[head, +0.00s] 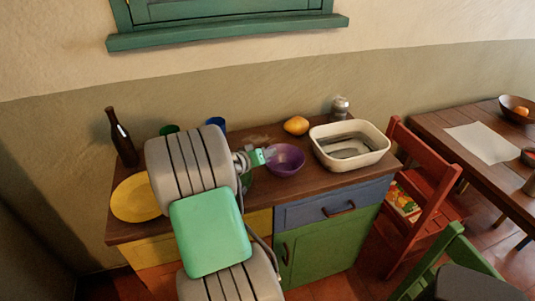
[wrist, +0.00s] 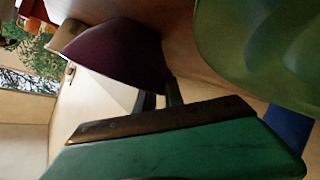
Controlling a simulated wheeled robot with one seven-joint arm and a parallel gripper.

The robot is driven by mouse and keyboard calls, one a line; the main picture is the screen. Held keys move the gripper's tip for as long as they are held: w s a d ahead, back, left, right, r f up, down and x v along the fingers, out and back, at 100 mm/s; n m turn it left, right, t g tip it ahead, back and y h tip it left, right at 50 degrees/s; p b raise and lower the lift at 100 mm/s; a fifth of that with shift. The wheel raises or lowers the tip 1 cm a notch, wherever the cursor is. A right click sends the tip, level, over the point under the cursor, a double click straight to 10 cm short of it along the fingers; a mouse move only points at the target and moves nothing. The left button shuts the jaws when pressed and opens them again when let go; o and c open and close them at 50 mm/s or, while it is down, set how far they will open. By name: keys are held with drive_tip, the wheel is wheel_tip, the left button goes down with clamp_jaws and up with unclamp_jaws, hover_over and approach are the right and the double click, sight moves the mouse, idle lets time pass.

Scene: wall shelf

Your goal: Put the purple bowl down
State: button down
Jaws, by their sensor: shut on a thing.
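The purple bowl (head: 287,161) is upright at the middle of the wooden counter, just left of the white basin. In the wrist view the bowl (wrist: 122,55) looks dark purple, and its rim is between the two dark fingers. My gripper (head: 270,154) reaches it from the left and is shut on its rim; the fingertips also show in the wrist view (wrist: 160,98). The bowl is on or just above the counter top (head: 233,143); I cannot tell whether it touches.
The white basin (head: 377,158) stands close on the right. A yellow fruit (head: 296,125) and a metal shaker (head: 340,107) are behind. A yellow plate (head: 136,198), a dark bottle (head: 122,138) and a blue cup (head: 217,124) are left. A green item (wrist: 255,45) is near my gripper.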

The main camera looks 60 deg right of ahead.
drive_tip(key=shift+r, duration=0.1)
drive_tip(key=c, duration=1.9)
unclamp_jaws()
drive_tip(key=shift+f, duration=0.2)
drive_tip(key=o, duration=0.4)
drive_tip(key=shift+r, duration=0.1)
drive_tip(key=shift+o, duration=0.2)
drive_tip(key=shift+a+r, duration=0.1)
drive_tip(key=shift+r, duration=0.1)
drive_tip(key=b+v, duration=0.1)
drive_tip(key=v, duration=1.1)
drive_tip(key=shift+f, duration=0.1)
